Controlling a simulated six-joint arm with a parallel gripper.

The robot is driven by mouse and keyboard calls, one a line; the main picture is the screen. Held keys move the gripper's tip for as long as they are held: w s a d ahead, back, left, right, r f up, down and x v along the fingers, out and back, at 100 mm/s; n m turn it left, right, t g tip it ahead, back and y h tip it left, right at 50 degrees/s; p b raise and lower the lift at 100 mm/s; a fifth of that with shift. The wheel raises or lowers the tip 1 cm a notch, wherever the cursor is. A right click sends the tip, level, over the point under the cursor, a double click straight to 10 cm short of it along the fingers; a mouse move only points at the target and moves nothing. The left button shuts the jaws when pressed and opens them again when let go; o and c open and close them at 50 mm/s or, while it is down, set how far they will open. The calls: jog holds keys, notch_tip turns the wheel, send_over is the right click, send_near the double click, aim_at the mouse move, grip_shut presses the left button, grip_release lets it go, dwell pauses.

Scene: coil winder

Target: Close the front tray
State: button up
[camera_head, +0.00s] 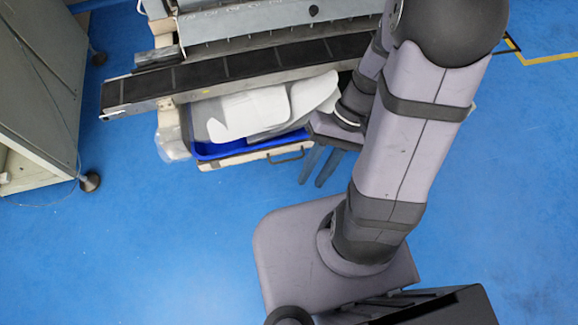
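The front tray (238,160) has a pale front edge and a blue inside. It juts out from under the machine, below the dark conveyor strip. White sheet-like pieces (248,113) lie over it and hide most of its inside. A dark handle (287,157) is on its front edge, toward the right. My gripper (318,168) is just right of the handle, with its two dark fingers pointing down and apart. No object shows between them. No contact with the handle or tray front can be made out. My arm hides the tray's right end.
The conveyor (225,68) runs across the machine above the tray. A clear plastic-like cover (171,135) hangs at the tray's left. A grey cabinet (40,95) stands at the far left. The blue floor in front of the tray (170,225) is clear.

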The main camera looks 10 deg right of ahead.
notch_tip(320, 180, down, 9)
jog(key=w+a+m+t+y+b, duration=0.1)
jog(key=w+m+t+y+b, duration=0.15)
jog(key=y+b, duration=0.45)
jog(key=m+t+y+b, duration=0.2)
jog(key=t+y+b, duration=0.1)
jog(key=t+b, duration=0.4)
send_near(288, 160)
jog(key=a+f+t+p, duration=0.1)
jog(key=a, duration=0.1)
jog(key=shift+p+x, duration=0.8)
jog(key=shift+x, duration=3.25)
jog(key=shift+w+d, duration=0.1)
jog(key=shift+w, duration=0.1)
jog(key=shift+c, duration=0.4)
grip_shut()
